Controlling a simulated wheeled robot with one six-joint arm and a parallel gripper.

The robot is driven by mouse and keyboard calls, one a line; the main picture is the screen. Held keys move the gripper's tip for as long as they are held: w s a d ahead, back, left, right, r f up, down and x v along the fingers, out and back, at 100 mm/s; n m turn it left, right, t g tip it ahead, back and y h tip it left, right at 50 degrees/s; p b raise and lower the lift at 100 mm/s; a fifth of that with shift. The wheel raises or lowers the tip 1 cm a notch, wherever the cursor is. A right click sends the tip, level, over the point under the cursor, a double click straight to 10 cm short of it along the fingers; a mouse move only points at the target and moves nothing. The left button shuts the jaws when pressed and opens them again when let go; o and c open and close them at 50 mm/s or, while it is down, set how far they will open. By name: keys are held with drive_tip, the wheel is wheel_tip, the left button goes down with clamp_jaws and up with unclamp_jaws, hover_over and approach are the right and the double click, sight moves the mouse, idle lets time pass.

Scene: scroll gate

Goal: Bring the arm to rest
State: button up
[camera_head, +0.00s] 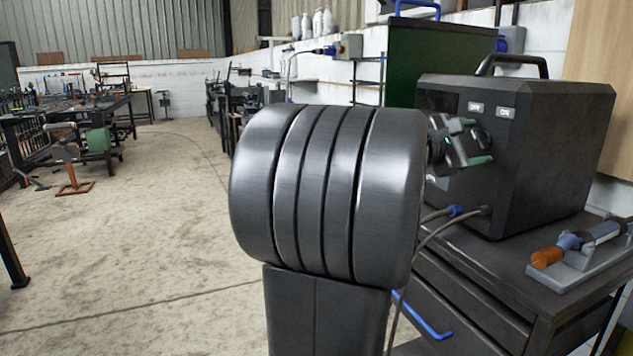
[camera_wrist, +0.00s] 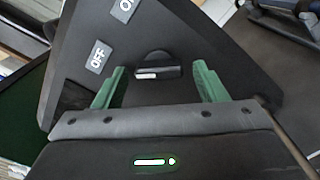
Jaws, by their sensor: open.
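My gripper (camera_head: 478,141) is in front of the black box (camera_head: 555,150), at its left face. Its green fingers are spread apart with nothing between them that they grip. In the wrist view my gripper (camera_wrist: 158,75) points at the box's panel. A dark rotary knob (camera_wrist: 157,65) with a white mark lies between and beyond the fingertips, and I see a gap to each finger. The panel carries an OFF label (camera_wrist: 98,56) and an ON label (camera_wrist: 125,8). My own arm, large and dark, fills the middle of the head view and hides much of the rest of the arm.
The box stands on a dark metal cabinet (camera_head: 470,290) with a blue handle (camera_head: 425,318). A tool with an orange end (camera_head: 547,257) lies in a grey holder at right. Cables run from the box. A green cabinet (camera_head: 430,65) stands behind. The floor at left is open.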

idle(0.3)
drive_tip(key=v, duration=1.4)
drive_tip(key=w+d+m, duration=0.1)
drive_tip(key=d+m, duration=0.1)
drive_tip(key=d, duration=0.2)
drive_tip(key=w+d+m+b, duration=0.1)
drive_tip(key=w+d+m, duration=0.1)
drive_tip(key=d+m, duration=0.1)
drive_tip(key=w+d+m, duration=0.2)
drive_tip(key=d+m, duration=0.1)
drive_tip(key=d, duration=0.2)
drive_tip(key=shift+w+d+r+b, duration=0.15)
drive_tip(key=shift+w+d+b, duration=0.1)
drive_tip(key=shift+d+b, duration=0.15)
drive_tip(key=m+p, duration=0.1)
drive_tip(key=m, duration=0.5)
drive_tip(key=shift+r+p, duration=0.2)
drive_tip(key=shift+p, duration=0.2)
drive_tip(key=shift+m, duration=0.6)
drive_tip(key=shift+f, duration=0.15)
